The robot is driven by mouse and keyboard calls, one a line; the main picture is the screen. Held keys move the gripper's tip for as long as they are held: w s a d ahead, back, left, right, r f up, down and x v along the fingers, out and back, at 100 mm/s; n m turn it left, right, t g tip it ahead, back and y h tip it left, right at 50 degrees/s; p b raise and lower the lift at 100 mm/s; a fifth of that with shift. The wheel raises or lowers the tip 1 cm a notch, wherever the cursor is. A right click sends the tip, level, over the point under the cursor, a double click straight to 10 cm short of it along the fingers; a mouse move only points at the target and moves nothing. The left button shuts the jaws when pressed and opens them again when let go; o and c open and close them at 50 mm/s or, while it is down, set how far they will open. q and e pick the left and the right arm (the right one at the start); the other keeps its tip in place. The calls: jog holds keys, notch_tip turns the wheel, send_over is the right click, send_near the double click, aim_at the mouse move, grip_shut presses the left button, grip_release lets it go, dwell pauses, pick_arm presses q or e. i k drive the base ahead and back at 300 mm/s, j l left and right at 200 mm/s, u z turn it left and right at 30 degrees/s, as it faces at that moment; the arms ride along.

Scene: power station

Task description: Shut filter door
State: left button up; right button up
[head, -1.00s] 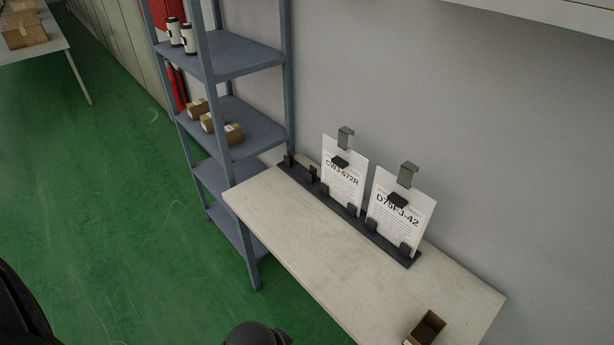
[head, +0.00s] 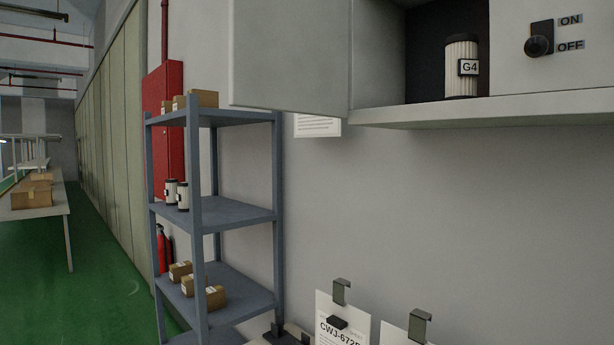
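The filter door (head: 290,52) is a grey panel in the upper middle of the head view. It stands open, swung out to the left of the wall cabinet (head: 480,108). In the cabinet's dark opening stands a white ribbed filter (head: 461,78) with a black cap and a "G4" label. Neither of my grippers shows in the head view now. The top of the door and cabinet is cut off by the frame.
A black switch knob (head: 539,46) with ON and OFF marks is right of the opening. Blue-grey shelves (head: 235,213) with boxes and canisters stand at left. Clipped sheets (head: 342,320) stand below. Green floor (head: 100,255) at left is clear.

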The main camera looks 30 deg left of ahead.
aim_at(290, 56)
jog(key=i+j+z, duration=0.1)
jog(key=j+z, duration=0.6)
jog(key=j, duration=0.15)
jog(key=j+z, duration=0.4)
jog(key=k+j, duration=0.05)
